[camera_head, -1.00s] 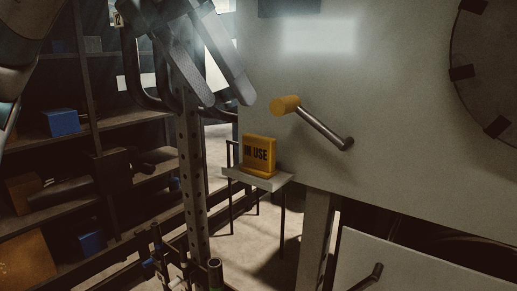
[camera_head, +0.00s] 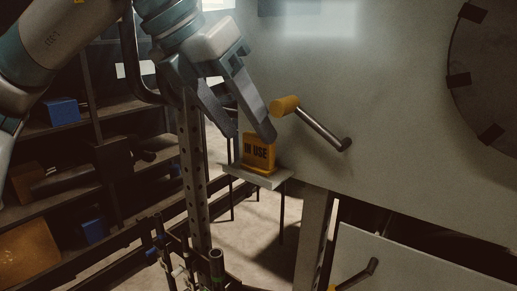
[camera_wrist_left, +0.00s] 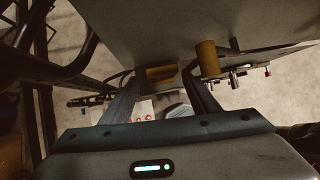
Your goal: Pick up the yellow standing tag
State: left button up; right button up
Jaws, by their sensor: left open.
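The yellow tag (camera_head: 258,156), marked "IN USE", stands upright on a small grey shelf (camera_head: 240,176) beside the machine. Its top edge is partly covered by my left gripper in the head view. My left gripper (camera_head: 252,137) is open, fingers pointing down, with its tips at about the height of the tag's top. In the left wrist view the yellow tag (camera_wrist_left: 160,74) shows between the fingertips of the gripper (camera_wrist_left: 160,84). I see no grip on it. My right gripper is not in view.
A crank with a yellow knob (camera_head: 285,105) juts from the grey machine panel (camera_head: 400,120), close to the right finger; the knob (camera_wrist_left: 207,58) also shows in the wrist view. A perforated post (camera_head: 192,185) stands just left. Shelves with blue boxes (camera_head: 63,110) are behind.

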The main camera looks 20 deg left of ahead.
aim_at(253, 143)
pick_arm(q)
jog(key=shift+w+d+f+p, duration=0.15)
jog(key=shift+f+p, duration=0.1)
jog(key=shift+p, duration=0.15)
jog(key=shift+p+x, duration=0.5)
jog(key=shift+x, duration=0.55)
jog(key=shift+w+d+f, duration=0.1)
jog(key=shift+w+f, duration=0.1)
jog(key=shift+f, duration=0.3)
jog(key=c, duration=0.8)
